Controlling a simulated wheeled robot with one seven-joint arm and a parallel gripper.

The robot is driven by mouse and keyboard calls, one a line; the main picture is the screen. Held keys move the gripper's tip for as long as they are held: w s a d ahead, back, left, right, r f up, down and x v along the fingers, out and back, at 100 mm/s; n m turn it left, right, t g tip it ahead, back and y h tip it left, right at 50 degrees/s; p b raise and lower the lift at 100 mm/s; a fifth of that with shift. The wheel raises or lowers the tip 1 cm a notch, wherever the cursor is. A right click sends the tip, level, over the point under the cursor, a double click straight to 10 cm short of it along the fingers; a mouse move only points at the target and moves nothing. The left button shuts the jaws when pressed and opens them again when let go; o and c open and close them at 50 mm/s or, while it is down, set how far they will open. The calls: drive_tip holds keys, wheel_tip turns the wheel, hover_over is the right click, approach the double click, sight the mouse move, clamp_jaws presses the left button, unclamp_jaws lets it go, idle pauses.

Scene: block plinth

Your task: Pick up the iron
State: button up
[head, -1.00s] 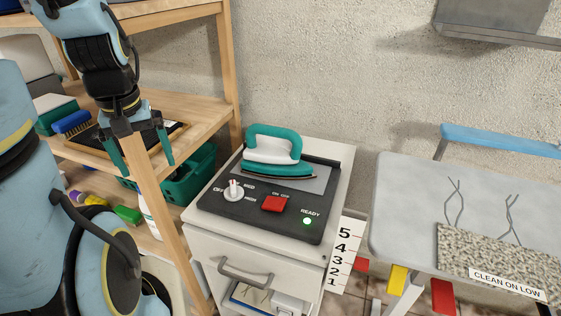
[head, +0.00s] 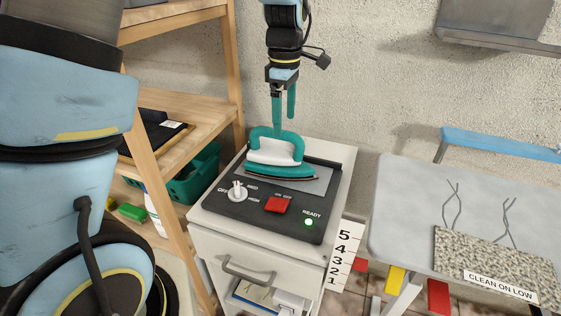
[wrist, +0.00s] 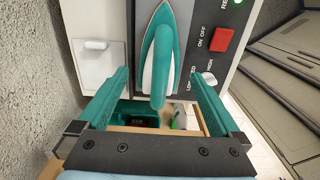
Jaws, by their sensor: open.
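The teal and white iron (head: 274,153) rests on the grey plate of the black control panel (head: 262,207) on top of a white cabinet. My gripper (head: 284,132) is directly above the iron's handle, pointing down, with its teal fingertips at about the handle's height in the head view. In the wrist view my gripper (wrist: 160,95) is open, with one finger on each side of the iron (wrist: 158,62). The handle's end lies between the fingers, and neither finger visibly touches it.
The panel has a dial (head: 238,192), a red switch (head: 278,205) and a lit green READY light (head: 309,222). A wooden shelf (head: 200,120) stands close on the left. An ironing board (head: 410,205) is at right. A rough wall is behind.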

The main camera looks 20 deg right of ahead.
sight(284, 131)
wheel_tip(284, 131, down, 3)
drive_tip(key=shift+a+f, duration=0.1)
drive_tip(key=shift+f, duration=0.05)
drive_tip(key=shift+w+a+f+p, duration=0.2)
drive_tip(key=shift+f+p, duration=0.4)
drive_tip(key=shift+f, duration=0.75)
drive_tip(key=shift+w+a+f+p, duration=0.15)
drive_tip(key=shift+f+p, duration=0.4)
drive_tip(key=shift+f, duration=0.8)
drive_tip(key=shift+s, duration=0.1)
clamp_jaws()
